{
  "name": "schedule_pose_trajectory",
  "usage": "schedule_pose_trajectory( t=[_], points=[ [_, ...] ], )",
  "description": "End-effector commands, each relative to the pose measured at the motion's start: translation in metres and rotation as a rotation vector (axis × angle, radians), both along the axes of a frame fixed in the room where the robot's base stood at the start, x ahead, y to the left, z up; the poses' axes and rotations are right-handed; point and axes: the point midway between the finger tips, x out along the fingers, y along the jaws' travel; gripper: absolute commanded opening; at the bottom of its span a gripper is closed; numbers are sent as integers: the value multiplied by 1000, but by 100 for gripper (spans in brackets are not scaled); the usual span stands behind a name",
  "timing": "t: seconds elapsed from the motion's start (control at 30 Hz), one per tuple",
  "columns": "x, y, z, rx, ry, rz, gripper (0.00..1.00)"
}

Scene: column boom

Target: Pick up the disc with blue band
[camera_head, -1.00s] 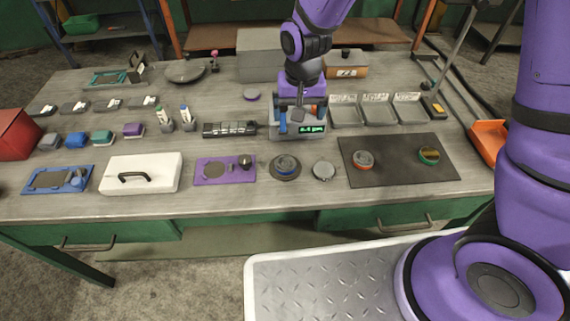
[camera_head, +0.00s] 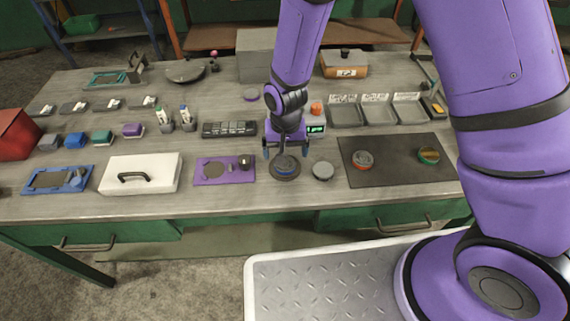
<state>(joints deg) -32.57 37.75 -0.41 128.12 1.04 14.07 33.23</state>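The disc with the blue band (camera_head: 285,167) sits on a dark round base (camera_head: 284,176) near the front middle of the bench. My gripper (camera_head: 285,154) points down just above and behind it in the picture. Its two fingers are spread apart, one to each side, and nothing shows between them. I cannot tell whether the fingertips touch the disc.
A plain grey disc (camera_head: 323,170) lies close to the right of the base. A purple plate (camera_head: 212,177) lies to the left, with a white handled box (camera_head: 140,172) beyond it. A scale with a green display (camera_head: 316,129) and grey trays (camera_head: 379,112) stand behind.

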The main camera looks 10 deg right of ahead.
Motion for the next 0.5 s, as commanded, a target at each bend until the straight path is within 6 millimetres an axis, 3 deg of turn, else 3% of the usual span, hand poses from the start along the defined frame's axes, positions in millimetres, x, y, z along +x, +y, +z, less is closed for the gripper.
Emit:
schedule_pose_trajectory(
  t=[0.23, 0.5],
  points=[
    [-3, 1, -33, -2, 3, 0, 94],
    [-3, 1, -45, -1, 1, 0, 94]
  ],
)
